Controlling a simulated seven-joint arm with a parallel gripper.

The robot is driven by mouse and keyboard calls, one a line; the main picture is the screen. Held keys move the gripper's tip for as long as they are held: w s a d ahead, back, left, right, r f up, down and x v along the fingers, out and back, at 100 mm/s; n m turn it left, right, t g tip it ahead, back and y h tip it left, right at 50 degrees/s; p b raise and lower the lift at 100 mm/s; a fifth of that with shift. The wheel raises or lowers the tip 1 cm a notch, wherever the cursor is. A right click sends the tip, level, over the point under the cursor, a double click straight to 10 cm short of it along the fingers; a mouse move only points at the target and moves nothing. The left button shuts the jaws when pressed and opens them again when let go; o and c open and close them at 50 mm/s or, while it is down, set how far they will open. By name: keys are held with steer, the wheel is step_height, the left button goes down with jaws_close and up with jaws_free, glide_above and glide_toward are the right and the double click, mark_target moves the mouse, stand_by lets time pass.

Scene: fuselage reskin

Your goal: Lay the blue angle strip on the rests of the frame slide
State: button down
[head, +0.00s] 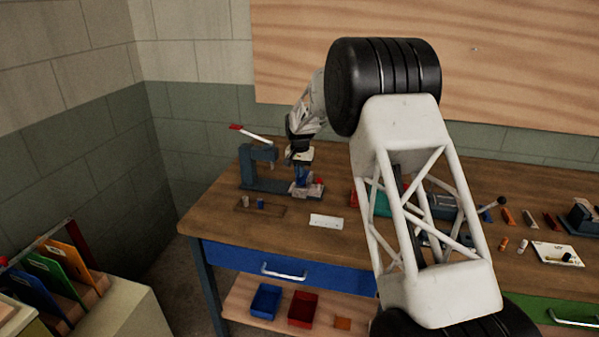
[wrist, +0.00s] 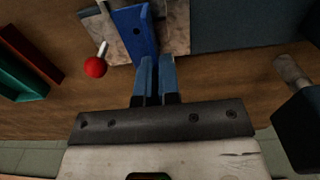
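The blue angle strip (wrist: 135,33) is at the top centre of the wrist view, with a dark hole in its face. My gripper (wrist: 156,62) has its two blue fingers close together at the strip's near end, apparently shut on it. The strip is over a pale metal plate of the frame slide (wrist: 176,25); whether it touches the rests cannot be told. In the head view my gripper (head: 300,171) is low over the slide (head: 304,190), pointing down, and the strip is hard to separate from the fingers there.
A red ball-ended lever (wrist: 96,67) stands left of the strip. A grey press with a red-handled lever (head: 258,165) is left of my gripper. A white card (head: 326,221) lies in front. Red and green bins (wrist: 22,75) are at the wrist view's left. My arm hides the middle bench.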

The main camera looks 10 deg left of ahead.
steer(key=shift+f, duration=0.7)
stand_by(0.6)
steer(key=c, duration=1.3)
jaws_free()
steer(key=shift+o, duration=0.2)
steer(key=shift+r, duration=0.15)
steer(key=shift+r, duration=3.8)
